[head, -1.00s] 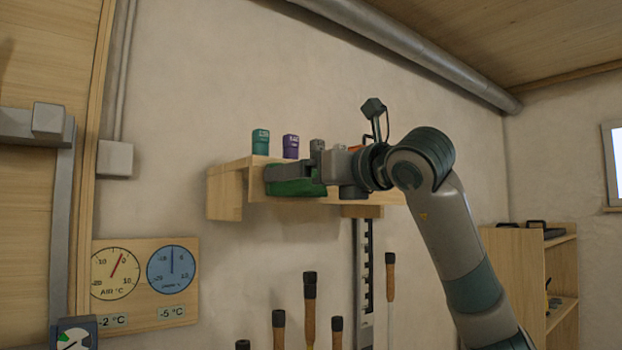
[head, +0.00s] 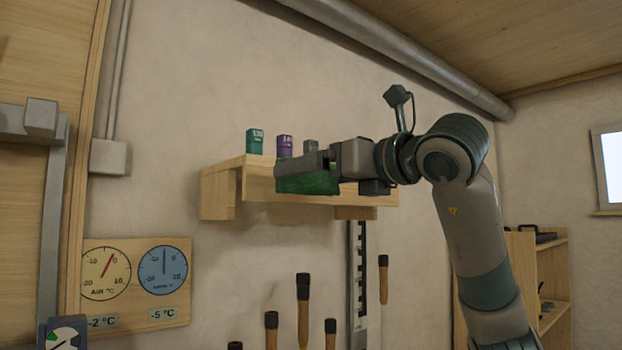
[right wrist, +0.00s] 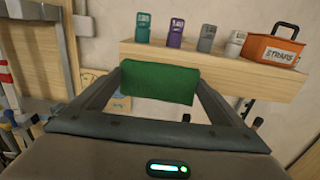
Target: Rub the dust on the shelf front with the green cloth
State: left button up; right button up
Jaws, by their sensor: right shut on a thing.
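The green cloth (head: 308,185) is in my right gripper (head: 312,165), which is shut on it in front of the shelf. The right wrist view shows the cloth (right wrist: 160,82) between the two fingers, overlapping the left part of the wooden shelf front (right wrist: 245,77). The shelf front (head: 257,188) also shows in the head view, partly hidden behind cloth and gripper. I cannot tell whether the cloth touches it. I cannot make out dust on the visible wood. My left gripper is not in view.
On the shelf top stand a teal tin (right wrist: 143,27), a purple tin (right wrist: 176,33), a grey tin (right wrist: 207,38), a pale tin (right wrist: 235,43) and an orange straps box (right wrist: 272,51). Wooden-handled tools (head: 303,300) hang below. A gauge board (head: 135,285) is at lower left.

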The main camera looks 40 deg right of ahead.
jog(key=shift+s, duration=0.25)
jog(key=s, duration=0.3)
jog(key=shift+d+b, duration=0.15)
jog(key=shift+b, duration=0.25)
jog(key=shift+w, duration=0.1)
dwell(0.8)
